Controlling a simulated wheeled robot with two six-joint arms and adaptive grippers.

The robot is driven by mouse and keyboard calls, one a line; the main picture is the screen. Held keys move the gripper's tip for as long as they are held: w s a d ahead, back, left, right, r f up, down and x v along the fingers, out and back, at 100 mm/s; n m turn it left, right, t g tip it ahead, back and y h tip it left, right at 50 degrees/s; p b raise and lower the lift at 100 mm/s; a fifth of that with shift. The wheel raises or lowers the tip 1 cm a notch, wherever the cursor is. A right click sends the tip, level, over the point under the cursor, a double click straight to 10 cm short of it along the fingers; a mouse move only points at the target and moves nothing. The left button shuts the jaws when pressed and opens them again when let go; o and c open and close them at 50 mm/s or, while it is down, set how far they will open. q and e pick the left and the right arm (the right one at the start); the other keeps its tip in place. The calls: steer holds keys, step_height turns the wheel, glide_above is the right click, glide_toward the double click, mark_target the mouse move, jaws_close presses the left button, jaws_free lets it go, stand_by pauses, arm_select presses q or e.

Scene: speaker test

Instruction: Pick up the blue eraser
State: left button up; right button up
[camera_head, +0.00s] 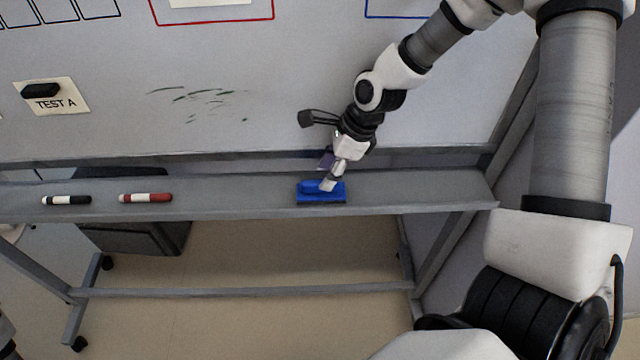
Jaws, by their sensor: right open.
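The blue eraser (321,197) lies on the grey tray (220,192) of the whiteboard, right of the tray's middle. My right gripper (327,176) reaches down from the upper right and is right at the eraser's top. Its jaws are open, with one pale fingertip over the eraser's right part. The other finger is hard to make out, and I cannot tell whether the fingertips touch the eraser. My left gripper is not in view.
A black marker (67,200) and a red marker (146,197) lie on the tray to the left. The whiteboard (260,70) rises behind, with green marks (200,95) and a "TEST A" card (52,98). A dark cabinet (135,238) stands below. The tray between red marker and eraser is clear.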

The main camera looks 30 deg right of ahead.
mark_target(320, 181)
steer(key=b+x, duration=0.2)
steer(key=x, duration=0.2)
steer(key=shift+w+f+b, duration=0.1)
steer(key=shift+f+b, duration=0.05)
steer(key=shift+b, duration=0.15)
steer(key=shift+s+r, duration=0.2)
steer(key=shift+r, duration=0.05)
steer(key=shift+w+f, duration=0.1)
steer(key=c, duration=0.4)
jaws_close()
